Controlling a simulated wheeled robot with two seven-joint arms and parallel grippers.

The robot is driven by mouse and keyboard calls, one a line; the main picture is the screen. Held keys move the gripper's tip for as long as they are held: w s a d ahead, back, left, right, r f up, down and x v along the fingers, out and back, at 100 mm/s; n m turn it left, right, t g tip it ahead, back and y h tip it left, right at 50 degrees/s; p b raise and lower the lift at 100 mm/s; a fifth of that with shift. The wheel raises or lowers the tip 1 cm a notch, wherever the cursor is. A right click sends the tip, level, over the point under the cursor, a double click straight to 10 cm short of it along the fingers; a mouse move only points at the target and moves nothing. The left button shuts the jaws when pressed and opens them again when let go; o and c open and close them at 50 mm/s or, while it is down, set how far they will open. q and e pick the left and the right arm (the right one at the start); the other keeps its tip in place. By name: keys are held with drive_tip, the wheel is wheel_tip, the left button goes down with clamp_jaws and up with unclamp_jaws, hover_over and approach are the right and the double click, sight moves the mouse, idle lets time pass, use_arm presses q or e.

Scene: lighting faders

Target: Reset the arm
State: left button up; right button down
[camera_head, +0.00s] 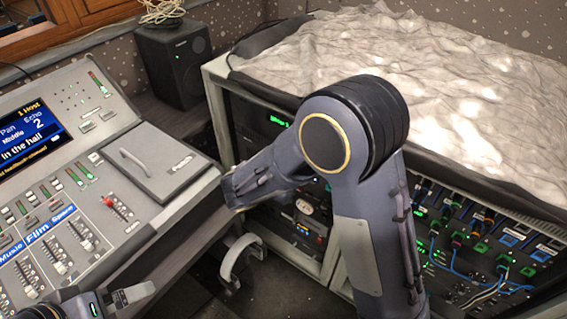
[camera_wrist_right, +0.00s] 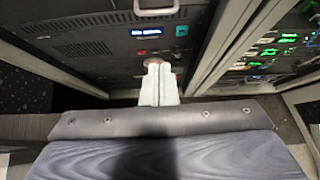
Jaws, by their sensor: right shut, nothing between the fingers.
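My right arm (camera_head: 350,135) fills the middle of the head view, with its bent joint raised in front of the equipment rack. Its forearm points left towards the console edge, and its gripper cannot be made out there. In the right wrist view my right gripper (camera_wrist_right: 158,72) shows as two pale fingers pressed together, empty, in front of the rack panel (camera_wrist_right: 95,70). My left gripper (camera_head: 130,294) shows only in part at the bottom left of the head view, low beside the console. Its opening is unclear.
The mixing console (camera_head: 150,205) with its faders stands at left, including a red fader (camera_head: 112,203). The rack (camera_head: 480,245) with cables is at right, under a crumpled pale cover (camera_head: 430,60). A black speaker (camera_head: 172,65) stands behind. A curved pale object (camera_head: 240,258) is below the forearm.

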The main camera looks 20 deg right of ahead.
drive_tip(key=shift+s, duration=0.1)
drive_tip(key=s+d+r+m+g+y, duration=0.2)
drive_tip(key=s+d+r+m+g, duration=0.1)
drive_tip(key=s+d+m, duration=0.35)
drive_tip(key=s+a+r+m+t+y+p, duration=0.1)
drive_tip(key=s+r+m+y, duration=0.3)
drive_tip(key=s+m, duration=0.5)
drive_tip(key=s+r+m+t+y, duration=0.1)
drive_tip(key=s+r+m+y, duration=0.4)
drive_tip(key=s+m, duration=0.4)
drive_tip(key=m, duration=0.3)
drive_tip(key=shift+s+a+r+y+p, duration=0.3)
drive_tip(key=shift+a+p, duration=0.05)
